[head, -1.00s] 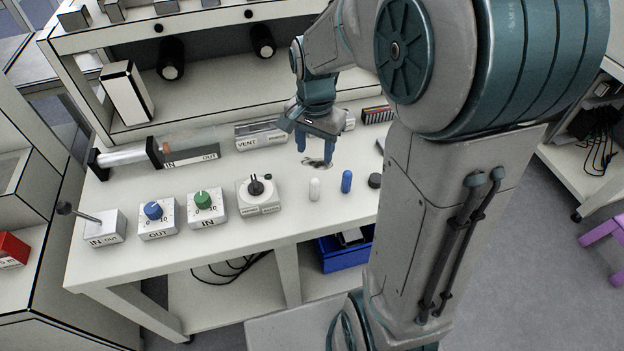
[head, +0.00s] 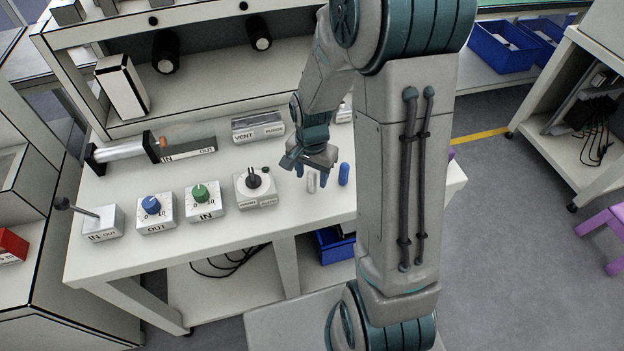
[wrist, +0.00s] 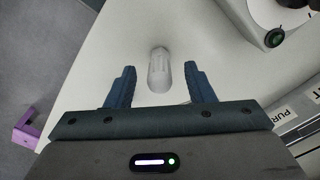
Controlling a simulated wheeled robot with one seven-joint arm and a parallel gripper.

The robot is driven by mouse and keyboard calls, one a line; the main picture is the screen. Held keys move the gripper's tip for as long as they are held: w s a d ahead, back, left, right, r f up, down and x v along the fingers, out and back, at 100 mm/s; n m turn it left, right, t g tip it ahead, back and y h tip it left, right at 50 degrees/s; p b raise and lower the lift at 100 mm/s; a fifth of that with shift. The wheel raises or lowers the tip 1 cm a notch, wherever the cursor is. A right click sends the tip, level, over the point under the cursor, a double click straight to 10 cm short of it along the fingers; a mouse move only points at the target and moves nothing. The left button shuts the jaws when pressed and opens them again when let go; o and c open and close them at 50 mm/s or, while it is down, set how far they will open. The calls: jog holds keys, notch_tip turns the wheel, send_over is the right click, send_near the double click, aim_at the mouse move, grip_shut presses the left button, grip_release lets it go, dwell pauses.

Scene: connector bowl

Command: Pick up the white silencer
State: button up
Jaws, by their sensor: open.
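The white silencer (head: 311,182) is a small pale cylinder on the bench top, partly hidden by my gripper in the head view. In the wrist view the silencer (wrist: 159,70) lies midway between the fingers, slightly beyond their tips. My gripper (head: 302,172) is open and empty, just above and beside the silencer. In the wrist view both blue fingers of my gripper (wrist: 160,72) stand apart, with clear gaps on each side of the silencer.
A white unit with a black knob (head: 254,187) is to the left, with green-knob (head: 206,202) and blue-knob (head: 155,213) boxes further left. The bench front edge is near.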

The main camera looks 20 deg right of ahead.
jog(key=shift+f, duration=0.1)
jog(key=c, duration=1)
jog(key=shift+c, duration=0.2)
